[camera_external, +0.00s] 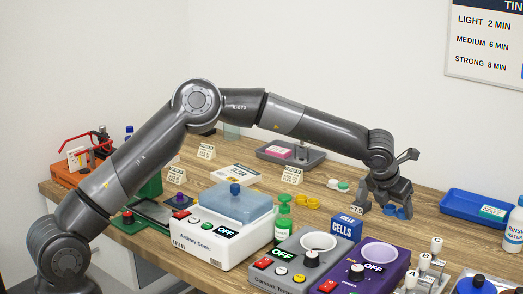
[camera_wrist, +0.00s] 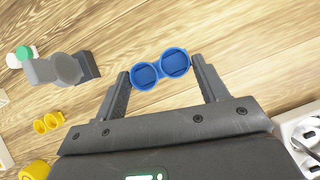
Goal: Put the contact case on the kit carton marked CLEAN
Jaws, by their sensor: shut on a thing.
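A blue two-cup contact case (camera_wrist: 160,69) sits between the fingertips of my gripper (camera_wrist: 161,68) in the wrist view. The fingers are shut on its two ends. In the external view, the blue case (camera_external: 402,213) shows at my gripper (camera_external: 386,211), low over the table's right part. I cannot tell whether it touches the wood. A flat white carton marked CLEAN (camera_external: 236,173) lies farther left at the back, apart from my gripper. A white-and-green case (camera_external: 338,185) and a yellow case (camera_external: 306,202) lie on the table between them.
A blue box marked CELLS (camera_external: 346,228), a green bottle (camera_external: 284,218) and switch-panel devices (camera_external: 290,268) stand in front. A blue tray (camera_external: 470,205) lies right.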

